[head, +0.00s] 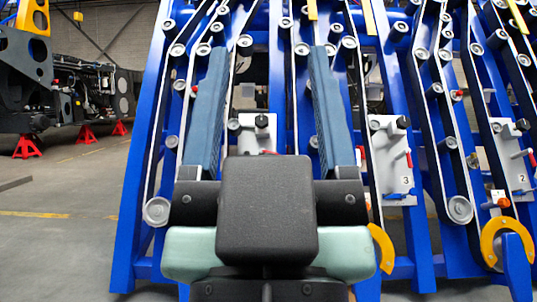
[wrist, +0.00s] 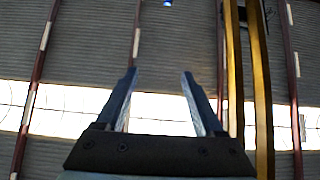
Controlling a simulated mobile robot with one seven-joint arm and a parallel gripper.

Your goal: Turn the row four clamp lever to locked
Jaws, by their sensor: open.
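My gripper (head: 268,58) stands upright in the middle of the head view, its two blue-grey fingers wide apart with nothing between them. Behind it, between the fingers, is a pale plate (head: 246,133) with a black knob (head: 262,121). A small red part (head: 269,152) shows just above my gripper's dark body; it may be a lever. The rest of that plate, including any number, is hidden, so I cannot confirm it is row four.
Yellow curved parts (head: 492,243) stick out low at right. Open floor (head: 60,225) lies at left; red stands (head: 27,147) are farther back.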

